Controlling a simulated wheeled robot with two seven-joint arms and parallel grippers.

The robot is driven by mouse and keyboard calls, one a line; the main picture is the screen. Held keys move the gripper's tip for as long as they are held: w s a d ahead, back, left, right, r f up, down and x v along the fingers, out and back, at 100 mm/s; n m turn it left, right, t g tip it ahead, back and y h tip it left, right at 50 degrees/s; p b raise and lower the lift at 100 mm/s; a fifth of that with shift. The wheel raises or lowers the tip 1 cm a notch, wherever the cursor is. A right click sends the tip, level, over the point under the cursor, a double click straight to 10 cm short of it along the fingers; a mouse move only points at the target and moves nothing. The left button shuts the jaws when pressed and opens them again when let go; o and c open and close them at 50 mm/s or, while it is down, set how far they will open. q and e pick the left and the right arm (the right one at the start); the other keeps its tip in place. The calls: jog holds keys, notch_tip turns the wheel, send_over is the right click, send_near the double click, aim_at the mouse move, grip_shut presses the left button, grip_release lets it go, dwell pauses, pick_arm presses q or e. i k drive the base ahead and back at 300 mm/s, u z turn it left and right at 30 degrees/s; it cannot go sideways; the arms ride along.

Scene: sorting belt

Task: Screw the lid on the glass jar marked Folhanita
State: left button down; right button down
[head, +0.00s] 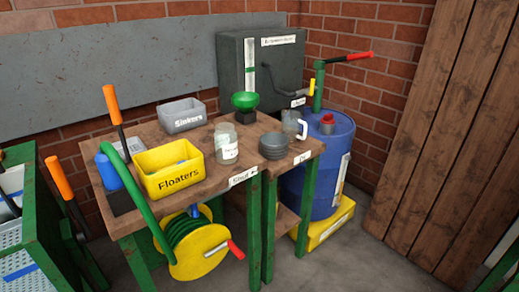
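A clear glass jar (226,146) with a white label stands upright near the middle of the wooden table (205,205). Its mouth appears uncovered, and the label is too small to read with certainty. A stack of round dark grey pieces (273,146), possibly lids, sits to its right near the table's front edge. No separate lid can be told apart. Neither of my grippers shows in the head view.
A yellow "Floaters" bin (172,182) and a grey "Sinkers" bin (182,121) stand left of the jar. A hose reel (194,247) hangs in front; a blue drum (322,178) stands right.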

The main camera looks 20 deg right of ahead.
aim_at(225, 134)
jog(key=z, duration=1.3)
jog(key=i, duration=0.15)
jog(key=u, duration=0.9)
jog(key=k, duration=1.1)
jog(key=u, duration=0.75)
jog(key=i, duration=1.5)
jog(key=z, duration=0.7)
